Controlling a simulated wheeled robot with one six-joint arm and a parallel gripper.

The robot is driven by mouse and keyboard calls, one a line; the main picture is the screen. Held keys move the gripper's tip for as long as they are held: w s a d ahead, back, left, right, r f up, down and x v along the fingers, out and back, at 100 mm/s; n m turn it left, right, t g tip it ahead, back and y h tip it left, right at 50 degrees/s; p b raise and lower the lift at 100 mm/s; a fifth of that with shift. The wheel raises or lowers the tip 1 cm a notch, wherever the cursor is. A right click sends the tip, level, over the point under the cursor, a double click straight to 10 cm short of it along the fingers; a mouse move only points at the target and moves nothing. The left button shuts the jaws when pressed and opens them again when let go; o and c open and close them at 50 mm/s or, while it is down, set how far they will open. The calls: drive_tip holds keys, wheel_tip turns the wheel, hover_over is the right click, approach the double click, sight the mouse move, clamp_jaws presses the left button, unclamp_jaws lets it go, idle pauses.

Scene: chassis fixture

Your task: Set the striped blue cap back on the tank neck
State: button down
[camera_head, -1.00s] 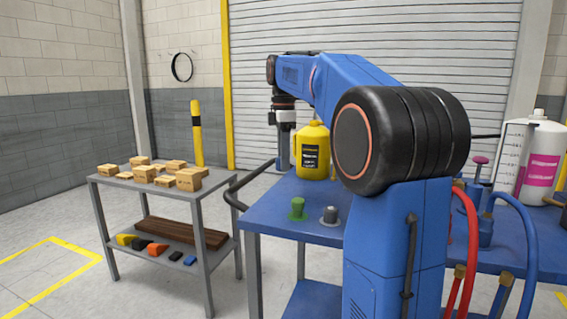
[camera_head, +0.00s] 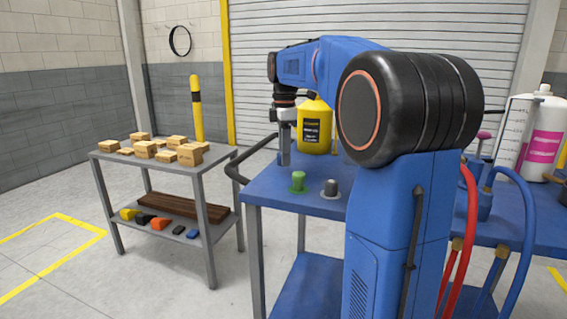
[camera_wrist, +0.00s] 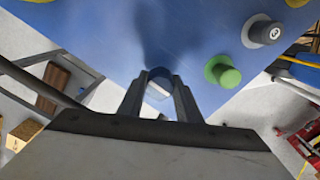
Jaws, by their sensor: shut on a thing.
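My gripper (camera_head: 285,162) points down at the left edge of the blue cart top, left of the yellow jug. In the wrist view my gripper (camera_wrist: 160,92) has its dark fingers close together on a small blue piece with a pale patch, likely the striped blue cap (camera_wrist: 159,79). The fingers hide most of it, and I cannot make out stripes. The cap does not show clearly in the head view. I cannot identify the tank neck in either view.
The blue cart top (camera_head: 265,190) carries a green knob (camera_head: 298,181), a grey knob (camera_head: 330,188) and the yellow jug (camera_head: 315,125). A white bottle with a pink label (camera_head: 545,140) stands at the right. A grey shelf cart (camera_head: 215,155) with small boxes stands at the left.

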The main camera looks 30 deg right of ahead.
sight(284, 174)
drive_tip(key=shift+f, duration=1.4)
drive_tip(key=shift+f, duration=0.15)
drive_tip(key=c, duration=1.3)
unclamp_jaws()
drive_tip(key=r, duration=1.7)
drive_tip(key=shift+s+a+r, duration=0.15)
drive_tip(key=shift+s+a, duration=0.15)
drive_tip(key=shift+a, duration=0.05)
